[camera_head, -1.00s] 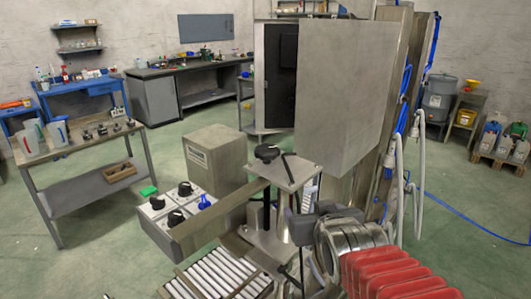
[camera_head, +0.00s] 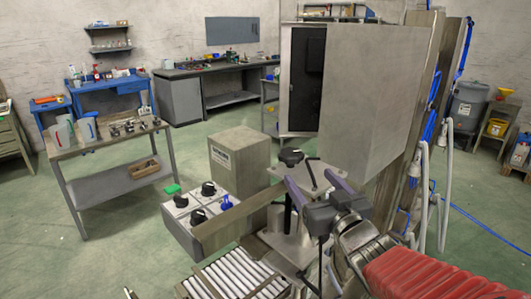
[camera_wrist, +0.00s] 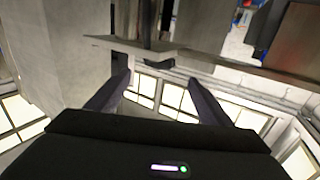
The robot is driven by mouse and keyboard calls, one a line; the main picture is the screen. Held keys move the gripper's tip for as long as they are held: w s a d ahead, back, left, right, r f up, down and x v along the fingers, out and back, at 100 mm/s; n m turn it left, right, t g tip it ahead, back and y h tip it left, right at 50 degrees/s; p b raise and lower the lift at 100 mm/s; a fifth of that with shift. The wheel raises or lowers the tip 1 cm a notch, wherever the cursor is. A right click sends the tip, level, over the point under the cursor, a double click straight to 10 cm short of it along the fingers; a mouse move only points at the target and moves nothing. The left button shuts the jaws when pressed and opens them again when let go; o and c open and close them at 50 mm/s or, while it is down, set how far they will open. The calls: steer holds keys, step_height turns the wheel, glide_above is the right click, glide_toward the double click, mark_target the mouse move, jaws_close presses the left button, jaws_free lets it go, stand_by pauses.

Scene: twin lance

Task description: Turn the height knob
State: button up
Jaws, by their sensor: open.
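The height knob appears to be the black star-shaped knob (camera_head: 291,157) on top of a dark threaded post, beside a flat metal plate (camera_head: 318,178). My gripper (camera_head: 308,182) is open and empty, its two purple-grey fingers apart, just right of and below the knob in the head view. It seems close to the plate, but I cannot tell whether it touches. In the wrist view my gripper (camera_wrist: 160,78) shows both fingers spread with nothing between them. A dark post lies just beyond the tips there; I cannot tell if the knob shows.
A control box (camera_head: 190,232) with black knobs, a blue knob and a green button stands left. A grey bar (camera_head: 238,222) runs in front of it. A roller conveyor (camera_head: 235,278) lies below. A large metal cabinet (camera_head: 372,100) rises behind my gripper.

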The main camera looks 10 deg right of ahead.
mark_target(290, 156)
steer(key=shift+w, duration=0.1)
steer(key=shift+w+a, duration=0.35)
steer(key=shift+w, duration=1.9)
steer(key=shift+w+a, duration=0.4)
steer(key=shift+w, duration=1.85)
steer(key=shift+w+a, duration=0.35)
steer(key=shift+w, duration=1.9)
steer(key=shift+c, duration=0.2)
steer(key=shift+a, duration=0.1)
steer(key=c, duration=1)
